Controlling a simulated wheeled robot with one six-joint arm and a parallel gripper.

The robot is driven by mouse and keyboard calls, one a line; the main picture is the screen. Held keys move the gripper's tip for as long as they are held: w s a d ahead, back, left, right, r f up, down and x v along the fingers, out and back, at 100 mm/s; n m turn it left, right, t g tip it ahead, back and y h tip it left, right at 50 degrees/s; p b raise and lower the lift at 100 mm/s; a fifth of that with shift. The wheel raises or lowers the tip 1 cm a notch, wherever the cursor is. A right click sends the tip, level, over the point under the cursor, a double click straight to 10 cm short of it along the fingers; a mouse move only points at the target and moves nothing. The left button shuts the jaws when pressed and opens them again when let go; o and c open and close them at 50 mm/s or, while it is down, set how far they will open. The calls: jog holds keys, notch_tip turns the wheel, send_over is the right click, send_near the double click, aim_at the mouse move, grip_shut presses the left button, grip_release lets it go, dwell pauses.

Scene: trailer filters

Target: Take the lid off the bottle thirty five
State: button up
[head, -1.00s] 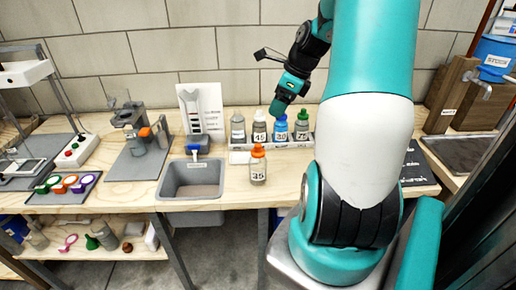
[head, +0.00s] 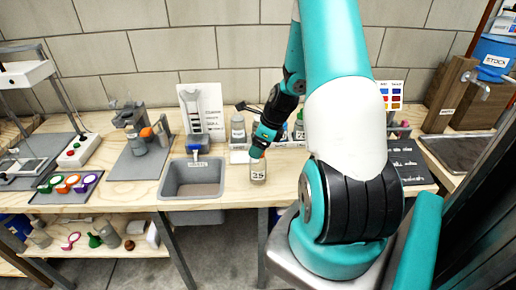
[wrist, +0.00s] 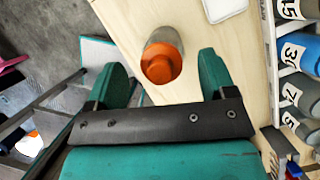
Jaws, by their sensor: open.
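The bottle labelled 35 (head: 258,175) stands upright near the front edge of the table, just right of the sink. In the wrist view its orange lid (wrist: 161,63) is on top of the grey bottle body (wrist: 163,36). My gripper (wrist: 164,72) is open, with its green fingers to the left and right of the lid, and nothing visible is held. In the head view my gripper (head: 259,151) is right above the bottle and hides its lid.
A row of labelled bottles (wrist: 299,50) stands in a rack behind, partly hidden by my arm. A grey sink (head: 191,191) is to the left. A white pad (head: 239,157) lies behind the bottle. Lids on a dark tray (head: 66,188) are at far left.

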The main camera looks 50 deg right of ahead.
jog(key=shift+w+a+f, duration=0.1)
jog(key=shift+w+f, duration=0.05)
jog(key=shift+f, duration=0.2)
jog(key=c, duration=1)
jog(key=shift+o, duration=0.2)
